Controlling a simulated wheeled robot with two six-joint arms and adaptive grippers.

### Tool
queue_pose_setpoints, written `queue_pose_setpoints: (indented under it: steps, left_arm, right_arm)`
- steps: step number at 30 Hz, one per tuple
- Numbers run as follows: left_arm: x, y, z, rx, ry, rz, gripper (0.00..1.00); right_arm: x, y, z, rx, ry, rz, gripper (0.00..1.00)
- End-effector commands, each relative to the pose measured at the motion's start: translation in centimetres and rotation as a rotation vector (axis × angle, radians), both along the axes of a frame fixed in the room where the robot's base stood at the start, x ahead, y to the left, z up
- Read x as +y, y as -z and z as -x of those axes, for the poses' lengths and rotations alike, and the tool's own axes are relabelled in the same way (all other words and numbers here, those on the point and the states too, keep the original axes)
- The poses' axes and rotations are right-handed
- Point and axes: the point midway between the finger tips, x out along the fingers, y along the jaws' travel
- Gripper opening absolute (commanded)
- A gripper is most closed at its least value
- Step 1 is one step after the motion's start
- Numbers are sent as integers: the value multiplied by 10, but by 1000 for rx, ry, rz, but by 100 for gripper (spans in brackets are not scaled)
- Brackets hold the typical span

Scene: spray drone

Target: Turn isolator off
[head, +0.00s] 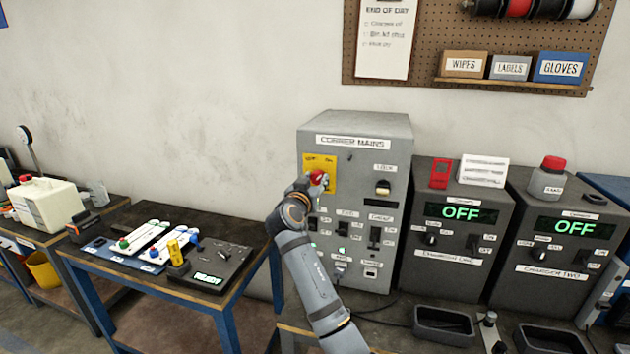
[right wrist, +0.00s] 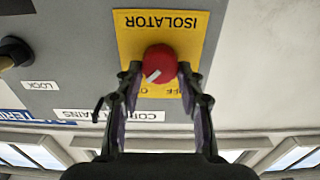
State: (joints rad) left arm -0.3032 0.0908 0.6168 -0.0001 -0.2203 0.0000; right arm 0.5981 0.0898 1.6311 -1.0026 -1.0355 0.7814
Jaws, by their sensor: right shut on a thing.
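The isolator is a red round knob (right wrist: 160,64) with a white pointer line, on a yellow plate (right wrist: 191,43) marked ISOLATOR. In the right wrist view the picture is upside down, and the pointer line sits at a slant. In the head view the red knob (head: 318,177) shows at the left of the grey corner mains cabinet (head: 340,122). My right gripper (right wrist: 160,78) has its two fingers on either side of the knob, shut on it. The gripper partly hides the plate's OFF lettering. My left gripper is not in view.
Right of the cabinet stand two dark chargers (head: 455,240) (head: 560,233), both reading OFF. A lock (head: 383,187) sits right of the isolator plate. Black trays (head: 444,325) lie in front. A bench with a control panel (head: 215,262) stands to the left.

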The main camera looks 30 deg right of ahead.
Motion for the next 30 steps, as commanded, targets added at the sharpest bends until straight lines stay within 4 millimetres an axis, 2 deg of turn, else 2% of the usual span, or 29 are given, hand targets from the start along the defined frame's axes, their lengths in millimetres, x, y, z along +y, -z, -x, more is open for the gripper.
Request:
queue_pose_setpoints:
  steps: [1,5,17,30]
  left_arm:
    - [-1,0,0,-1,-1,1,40]
    - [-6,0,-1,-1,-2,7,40]
    - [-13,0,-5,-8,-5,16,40]
    - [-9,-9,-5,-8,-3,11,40]
  right_arm:
    - [0,1,0,1,-1,0,24]
    - [0,1,0,1,0,0,7]
    - [0,1,-1,67,0,55,6]
    - [1,1,-2,354,0,297,6]
